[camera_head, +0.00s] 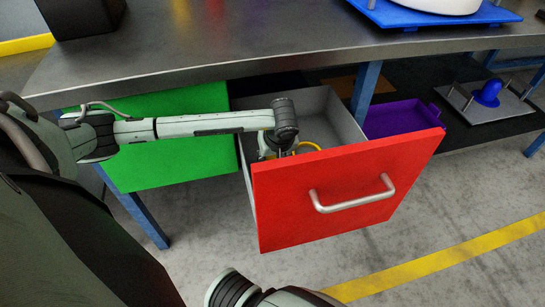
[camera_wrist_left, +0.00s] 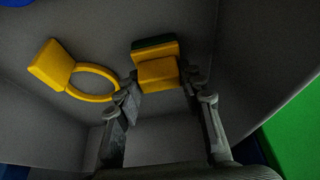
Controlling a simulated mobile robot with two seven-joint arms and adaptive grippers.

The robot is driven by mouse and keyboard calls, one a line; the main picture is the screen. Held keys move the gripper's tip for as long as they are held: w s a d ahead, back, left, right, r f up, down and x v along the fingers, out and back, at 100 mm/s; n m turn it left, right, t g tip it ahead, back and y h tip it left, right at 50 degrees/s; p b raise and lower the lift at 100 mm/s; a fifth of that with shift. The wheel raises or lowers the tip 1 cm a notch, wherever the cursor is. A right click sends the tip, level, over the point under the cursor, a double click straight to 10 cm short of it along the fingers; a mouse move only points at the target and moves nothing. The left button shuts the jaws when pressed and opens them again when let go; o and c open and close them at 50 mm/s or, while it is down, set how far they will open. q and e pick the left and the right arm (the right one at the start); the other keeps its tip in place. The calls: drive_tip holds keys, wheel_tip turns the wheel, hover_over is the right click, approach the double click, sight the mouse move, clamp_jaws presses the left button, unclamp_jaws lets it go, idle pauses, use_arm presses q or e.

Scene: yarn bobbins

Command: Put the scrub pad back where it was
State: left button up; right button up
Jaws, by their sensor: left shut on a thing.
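The scrub pad (camera_wrist_left: 157,72), a yellow block with a dark green layer, shows between the fingers of my left gripper (camera_wrist_left: 160,92) in the left wrist view. The gripper is shut on it. In the head view my left gripper (camera_head: 284,150) reaches down into the open red drawer (camera_head: 345,190), behind its front panel. The pad is mostly hidden there. From these views I cannot tell whether the pad touches the drawer floor. My right gripper is out of view; only part of my right arm shows at the bottom edge.
A yellow ring with a block-like end (camera_wrist_left: 92,82) lies in the drawer beside the pad. The green drawer (camera_head: 170,140) on the left is shut. The metal worktop (camera_head: 240,40) overhangs the drawers. A purple tray (camera_head: 400,118) sits on the lower shelf to the right.

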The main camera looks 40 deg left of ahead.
use_arm(q)
drive_tip(key=o, duration=1.1)
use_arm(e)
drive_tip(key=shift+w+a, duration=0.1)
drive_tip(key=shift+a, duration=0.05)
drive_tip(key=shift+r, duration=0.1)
use_arm(q)
drive_tip(key=p+v, duration=0.1)
drive_tip(key=v, duration=1.1)
drive_tip(key=shift+r, duration=0.1)
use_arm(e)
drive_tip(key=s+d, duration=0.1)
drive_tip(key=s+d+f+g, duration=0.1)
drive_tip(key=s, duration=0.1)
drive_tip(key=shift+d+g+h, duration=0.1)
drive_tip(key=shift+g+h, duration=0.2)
